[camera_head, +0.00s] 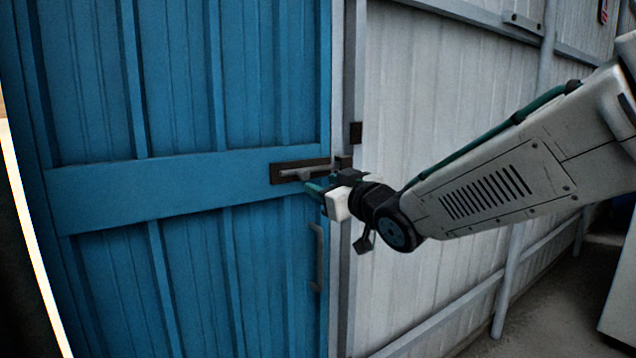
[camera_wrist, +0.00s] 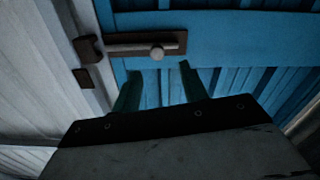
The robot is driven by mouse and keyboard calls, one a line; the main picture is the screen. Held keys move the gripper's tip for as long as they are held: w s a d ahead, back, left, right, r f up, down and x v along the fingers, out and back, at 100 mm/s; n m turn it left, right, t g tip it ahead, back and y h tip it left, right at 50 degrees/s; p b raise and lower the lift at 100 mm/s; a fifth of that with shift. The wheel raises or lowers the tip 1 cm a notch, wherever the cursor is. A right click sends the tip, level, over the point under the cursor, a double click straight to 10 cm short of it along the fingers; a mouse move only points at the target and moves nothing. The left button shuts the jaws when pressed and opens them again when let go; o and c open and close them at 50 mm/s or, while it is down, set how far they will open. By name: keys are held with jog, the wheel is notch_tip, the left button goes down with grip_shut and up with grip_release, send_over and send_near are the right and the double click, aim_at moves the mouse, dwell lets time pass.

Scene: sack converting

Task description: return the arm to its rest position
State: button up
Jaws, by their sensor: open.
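My arm reaches in from the right in the head view, with my gripper (camera_head: 312,187) close to the sliding bolt (camera_head: 300,172) on a blue door (camera_head: 180,185). In the wrist view my gripper (camera_wrist: 158,85) has two green fingers spread apart with nothing between them. The bolt (camera_wrist: 122,43) and its round knob (camera_wrist: 157,53) lie just beyond the fingertips, and a gap shows between knob and fingers. In the head view the gripper partly hides the bolt's right end.
A vertical grey handle (camera_head: 317,258) is on the door below the bolt. A pale corrugated wall (camera_head: 430,90) with rails and a post (camera_head: 512,270) runs right of the door frame (camera_head: 346,80). A pale box-like object (camera_head: 622,290) stands at the lower right beside open floor.

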jog(key=shift+s+d, duration=0.1)
jog(key=s+d+f+m+g+h, duration=0.4)
jog(key=s+d+f+g+h, duration=0.4)
jog(key=d+f, duration=0.45)
jog(key=s+d+f+m+g, duration=0.1)
jog(key=s+d+m+g, duration=0.1)
jog(key=s, duration=1.1)
jog(key=s+d+f+m+g+h, duration=0.1)
jog(key=s+d+g, duration=0.3)
jog(key=s, duration=1)
jog(key=shift+s+d+f+m, duration=0.2)
jog(key=shift+s+d+m, duration=0.1)
jog(key=shift+d+m, duration=0.4)
